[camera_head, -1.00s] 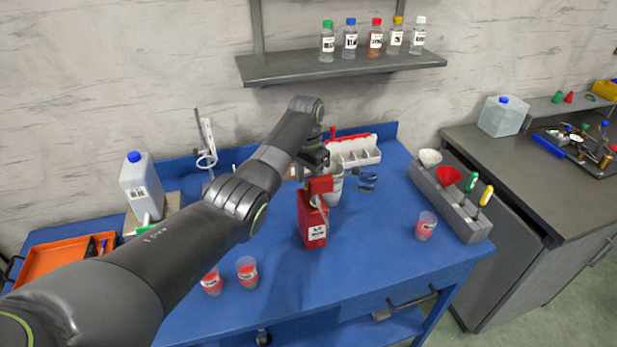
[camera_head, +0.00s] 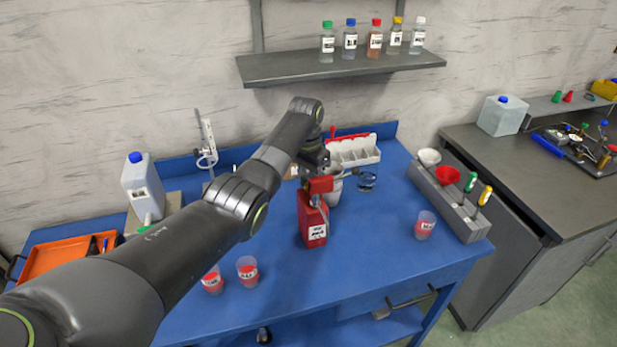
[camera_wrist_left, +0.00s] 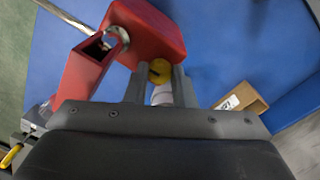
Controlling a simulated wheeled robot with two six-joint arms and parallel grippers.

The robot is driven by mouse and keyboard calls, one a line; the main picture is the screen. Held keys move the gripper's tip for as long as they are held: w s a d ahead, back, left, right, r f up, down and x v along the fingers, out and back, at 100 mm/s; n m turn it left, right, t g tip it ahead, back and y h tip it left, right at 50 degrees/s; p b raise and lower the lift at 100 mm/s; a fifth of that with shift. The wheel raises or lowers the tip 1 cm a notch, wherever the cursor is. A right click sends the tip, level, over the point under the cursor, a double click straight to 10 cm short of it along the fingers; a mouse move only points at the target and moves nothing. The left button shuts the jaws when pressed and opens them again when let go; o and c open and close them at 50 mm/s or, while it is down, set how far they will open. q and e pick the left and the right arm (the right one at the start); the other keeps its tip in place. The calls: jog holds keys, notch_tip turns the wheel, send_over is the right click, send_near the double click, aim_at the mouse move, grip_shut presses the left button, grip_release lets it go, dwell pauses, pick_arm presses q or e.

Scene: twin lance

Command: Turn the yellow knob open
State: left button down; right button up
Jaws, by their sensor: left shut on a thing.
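The yellow knob (camera_wrist_left: 159,70) shows in the left wrist view, against a red block (camera_wrist_left: 150,32). My left gripper (camera_wrist_left: 160,84) has a finger on each side of it and is shut on it. In the head view the red canister (camera_head: 313,224) stands on the blue table (camera_head: 375,265), with a red block (camera_head: 320,185) at its top. My left gripper there is just behind and above this block, and the knob is hidden. My right gripper is not in view.
Two labelled cups (camera_head: 247,271) stand front left of the canister, and another cup (camera_head: 425,225) to its right. A grey rack (camera_head: 450,203) with funnels and screwdrivers is at the right edge. A white divided bin (camera_head: 355,151) is behind. Table front centre is clear.

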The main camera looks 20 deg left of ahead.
pick_arm(q)
jog(key=n+p, duration=0.3)
jog(key=n, duration=0.1)
jog(key=shift+r+p, duration=0.3)
jog(key=shift+p, duration=0.1)
jog(key=n+p, duration=0.2)
jog(key=n, duration=0.1)
jog(key=shift+n, duration=0.4)
jog(key=shift+f+n, duration=0.2)
jog(key=shift+n, duration=0.2)
jog(key=c, duration=1.2)
grip_release()
